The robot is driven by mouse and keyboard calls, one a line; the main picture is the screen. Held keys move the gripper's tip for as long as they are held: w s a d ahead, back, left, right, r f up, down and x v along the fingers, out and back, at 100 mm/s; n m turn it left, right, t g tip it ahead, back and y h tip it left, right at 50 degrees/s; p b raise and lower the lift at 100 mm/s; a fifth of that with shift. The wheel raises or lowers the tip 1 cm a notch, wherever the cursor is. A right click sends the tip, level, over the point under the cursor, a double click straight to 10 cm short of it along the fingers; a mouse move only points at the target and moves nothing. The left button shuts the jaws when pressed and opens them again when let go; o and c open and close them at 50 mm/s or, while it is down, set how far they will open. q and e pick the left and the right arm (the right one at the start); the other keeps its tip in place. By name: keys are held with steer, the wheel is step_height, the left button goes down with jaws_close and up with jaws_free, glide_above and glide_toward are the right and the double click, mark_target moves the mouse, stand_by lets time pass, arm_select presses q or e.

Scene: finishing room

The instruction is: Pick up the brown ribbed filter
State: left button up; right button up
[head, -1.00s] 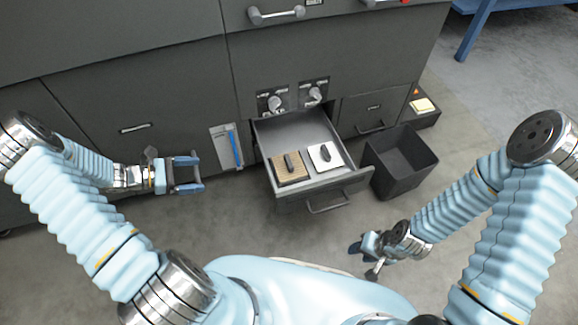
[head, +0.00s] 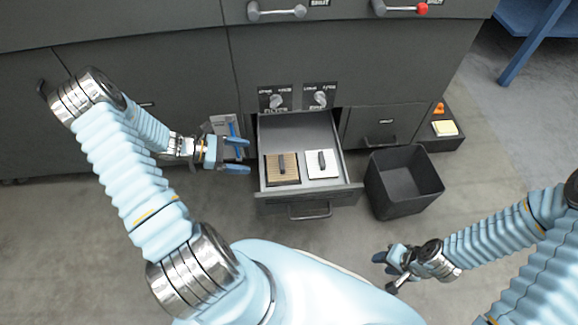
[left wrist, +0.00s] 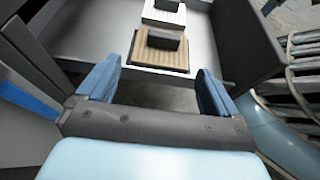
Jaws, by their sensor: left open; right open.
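The brown ribbed filter (head: 274,170) lies in the left part of an open drawer (head: 295,130) and has a dark upright handle. In the left wrist view the filter (left wrist: 163,52) lies ahead, beyond the fingertips. A white filter (head: 322,170) with a similar handle lies to its right; it also shows in the left wrist view (left wrist: 164,14). My left gripper (head: 238,155) is open and empty, just left of the drawer; its blue fingers (left wrist: 155,85) show in the left wrist view. My right gripper (head: 386,264) is open and empty, low at the right, apart from the drawer.
A dark open bin (head: 405,180) stands on the floor right of the drawer. Two knobs (head: 298,100) are on the cabinet front above the drawer. A low ledge (head: 440,145) with a pale yellow block is further right. Open floor lies in front.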

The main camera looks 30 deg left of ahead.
mark_target(277, 167)
arm_select(q)
steer(key=x, duration=0.6)
steer(key=shift+d+f, duration=0.1)
steer(key=x, duration=0.5)
steer(key=shift+s+d+b, duration=0.1)
steer(key=shift+d+b, duration=0.3)
steer(key=shift+d, duration=0.05)
steer(key=c, duration=1.2)
steer(key=shift+o, duration=0.2)
